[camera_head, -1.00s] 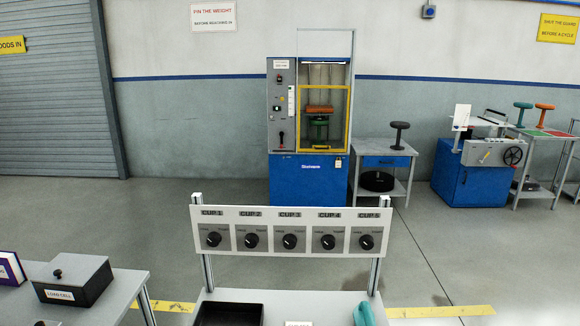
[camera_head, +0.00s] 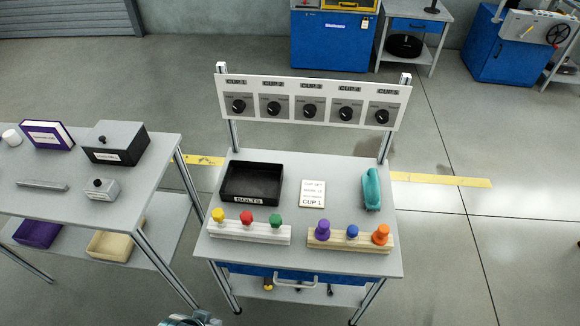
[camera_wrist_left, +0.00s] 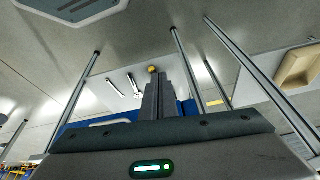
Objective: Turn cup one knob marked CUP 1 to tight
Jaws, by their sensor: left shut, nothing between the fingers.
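The CUP 1 knob (camera_head: 239,106) is a round black dial at the left end of the white knob panel (camera_head: 300,84). Words sit on either side above it, too small to read. Its exact pointer direction is too small to tell. A card reading CUP 1 (camera_head: 313,193) lies on the bench top below. Part of my left arm (camera_head: 190,319) shows at the bottom edge of the head view, far below and in front of the panel. In the left wrist view my left gripper (camera_wrist_left: 160,80) has its fingers together, empty. My right gripper is not in view.
The bench (camera_head: 340,178) holds a black bolts tray (camera_head: 252,165), a teal object (camera_head: 372,188) and two racks of coloured knobs (camera_head: 250,235). A side table (camera_head: 70,195) with boxes stands at left. Open floor lies to the right.

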